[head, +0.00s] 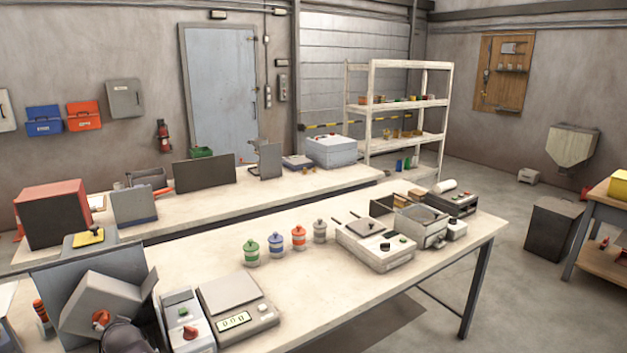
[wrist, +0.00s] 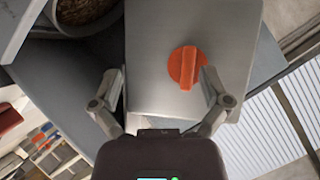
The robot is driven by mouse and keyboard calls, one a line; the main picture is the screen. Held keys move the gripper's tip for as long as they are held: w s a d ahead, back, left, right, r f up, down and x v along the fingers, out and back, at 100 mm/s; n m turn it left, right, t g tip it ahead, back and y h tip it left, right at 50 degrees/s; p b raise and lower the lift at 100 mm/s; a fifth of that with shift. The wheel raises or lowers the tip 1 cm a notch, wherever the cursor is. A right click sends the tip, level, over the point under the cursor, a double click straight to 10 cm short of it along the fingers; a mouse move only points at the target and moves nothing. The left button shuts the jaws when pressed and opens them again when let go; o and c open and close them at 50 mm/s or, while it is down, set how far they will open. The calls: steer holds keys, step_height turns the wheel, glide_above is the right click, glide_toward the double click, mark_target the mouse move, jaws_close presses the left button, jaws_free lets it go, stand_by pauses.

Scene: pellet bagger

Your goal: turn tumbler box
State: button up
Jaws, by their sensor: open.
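The tumbler box (head: 95,297) is a grey box sitting tilted at the front left of the near bench in the head view. Its grey face (wrist: 150,95) fills the middle of the wrist view. An orange knob (wrist: 187,67) with a raised bar is on that face; it also shows in the head view (head: 101,317). My gripper (wrist: 160,75) is open, with one finger to each side of the knob. The right finger is close beside the knob and the left one is farther off. I cannot tell whether the right finger touches it.
A round container of brown grains (wrist: 85,14) is at the wrist view's top left. Beside the tumbler box stand a control box with a red knob (head: 186,319) and a scale (head: 238,305). Several lidded jars (head: 276,244) stand farther back. Bench between is clear.

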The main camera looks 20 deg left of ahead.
steer(key=w+d+f+m+h, duration=0.1)
steer(key=w+d+f+h, duration=0.15)
steer(key=w+d, duration=0.9)
steer(key=w+d+f+m+h, duration=0.1)
steer(key=w+d+f+h, duration=0.35)
steer(key=d, duration=1.25)
steer(key=w+d+r+m+h, duration=0.1)
steer(key=w+d, duration=0.9)
steer(key=d, duration=0.5)
steer(key=s+d+f+m+g+h, duration=0.1)
steer(key=s+d, duration=0.3)
steer(key=d, duration=1.8)
steer(key=s+d+f+m+g+h, duration=0.1)
steer(key=s+d+f+g+h, duration=0.1)
steer(key=d, duration=1.9)
steer(key=shift+s+d+g, duration=0.35)
steer(key=shift+s+g, duration=0.45)
steer(key=shift+s, duration=0.4)
steer(key=c, duration=0.6)
steer(key=shift+o, duration=0.2)
